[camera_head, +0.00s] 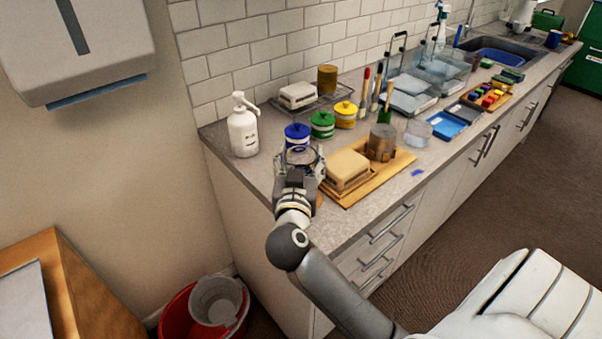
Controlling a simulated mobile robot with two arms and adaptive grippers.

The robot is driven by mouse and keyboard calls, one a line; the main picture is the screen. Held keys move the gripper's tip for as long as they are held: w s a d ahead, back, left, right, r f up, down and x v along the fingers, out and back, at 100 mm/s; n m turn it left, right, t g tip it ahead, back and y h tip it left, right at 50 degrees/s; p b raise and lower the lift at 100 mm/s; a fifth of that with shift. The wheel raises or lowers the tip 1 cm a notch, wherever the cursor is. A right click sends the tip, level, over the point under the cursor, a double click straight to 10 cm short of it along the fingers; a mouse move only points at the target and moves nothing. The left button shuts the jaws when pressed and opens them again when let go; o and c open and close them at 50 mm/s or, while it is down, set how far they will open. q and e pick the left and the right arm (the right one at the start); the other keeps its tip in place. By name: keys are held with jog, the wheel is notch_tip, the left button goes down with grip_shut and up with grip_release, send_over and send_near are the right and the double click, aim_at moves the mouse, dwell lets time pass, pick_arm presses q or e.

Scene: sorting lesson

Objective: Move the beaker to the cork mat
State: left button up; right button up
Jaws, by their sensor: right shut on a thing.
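My right gripper (301,170) is at the near left part of the counter, shut on what looks like the clear beaker (303,154). Only the beaker's rim and upper part show; the gripper hides the rest. I cannot tell whether its base touches the counter. A small tan edge, possibly the cork mat (319,200), shows just right of my wrist, mostly hidden by the gripper and arm. My left gripper is not in view.
A wooden board (402,161) with a tan block and a metal pot lies close right of the gripper. Blue, green and yellow lidded jars (322,125) stand behind it. A white pump bottle (243,130) stands left. A clear container (418,132) stands farther right.

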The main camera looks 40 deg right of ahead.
jog(key=shift+w+d+f, duration=0.15)
jog(key=shift+f, duration=0.05)
jog(key=shift+w+d+f+b, duration=0.15)
jog(key=shift+f+b, duration=0.1)
jog(key=shift+f, duration=0.75)
jog(key=shift+w+d+f+b, duration=0.1)
jog(key=shift+f+b, duration=0.15)
jog(key=shift+f, duration=0.7)
jog(key=o, duration=1.2)
jog(key=shift+f, duration=0.15)
jog(key=shift+c, duration=0.2)
